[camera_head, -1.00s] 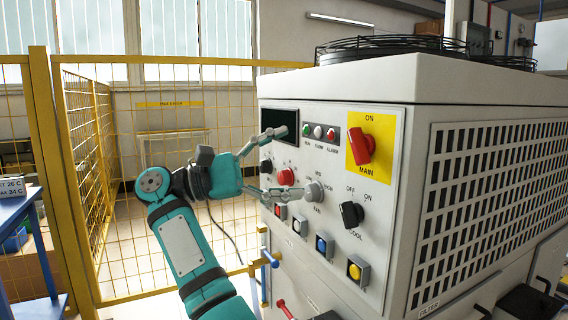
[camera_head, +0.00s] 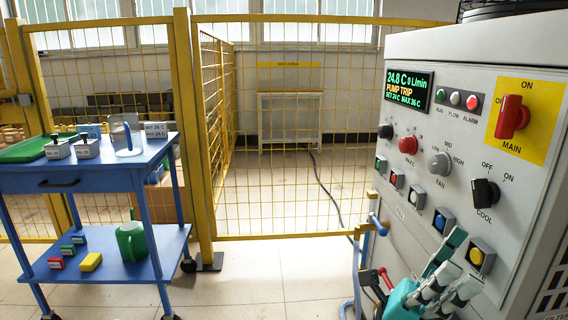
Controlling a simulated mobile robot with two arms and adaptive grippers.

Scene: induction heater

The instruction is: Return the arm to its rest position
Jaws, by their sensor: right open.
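My right gripper (camera_head: 458,262), teal and grey, is open and empty at the bottom right. It is in front of the lower part of the heater's control panel (camera_head: 444,115), near the yellow button (camera_head: 477,256). I cannot tell whether it touches the panel. Most of its arm is out of view below. My left gripper is not in view. The display (camera_head: 408,90) reads 24.8 C, 0 l/min and PUMP TRIP. The red alarm lamp (camera_head: 472,103) looks lit. The red main switch (camera_head: 511,117) sits on a yellow plate.
A yellow mesh fence (camera_head: 205,140) runs behind. The floor (camera_head: 270,280) between cart and heater is clear. A blue-handled valve (camera_head: 378,226) stands beside the heater.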

